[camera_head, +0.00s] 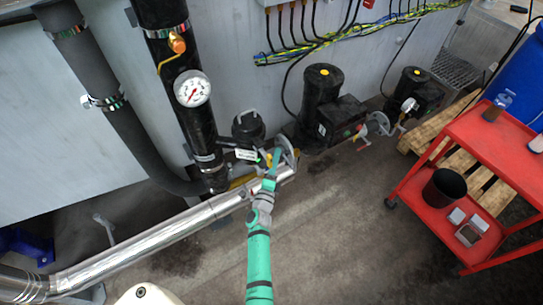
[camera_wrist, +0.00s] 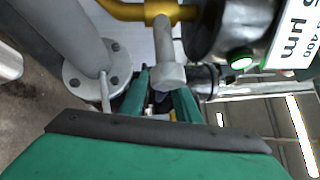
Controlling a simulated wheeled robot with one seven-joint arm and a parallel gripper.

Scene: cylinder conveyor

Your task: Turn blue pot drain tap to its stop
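My gripper (camera_wrist: 163,92) shows in the wrist view as two green fingers standing apart. Between them hangs a grey fitting with a hexagonal end (camera_wrist: 170,76), with a small bluish part (camera_wrist: 158,97) just below it; this may be the drain tap. I see no clear contact on it from either finger. A dark pot with a white label (camera_wrist: 296,32) and a green-lit spot is at the upper right. In the head view my gripper (camera_head: 275,158) is among the fittings beside the dark pot (camera_head: 248,127). No blue pot is clearly visible, and the tap is hidden there.
A grey flanged pipe (camera_wrist: 75,40) stands close left of the fingers, and a brass pipe (camera_wrist: 150,11) runs above. In the head view a silver pipe (camera_head: 150,245) passes beside my arm. A black pump (camera_head: 322,95) is to the right, and a red cart (camera_head: 490,150) beyond. Floor between is clear.

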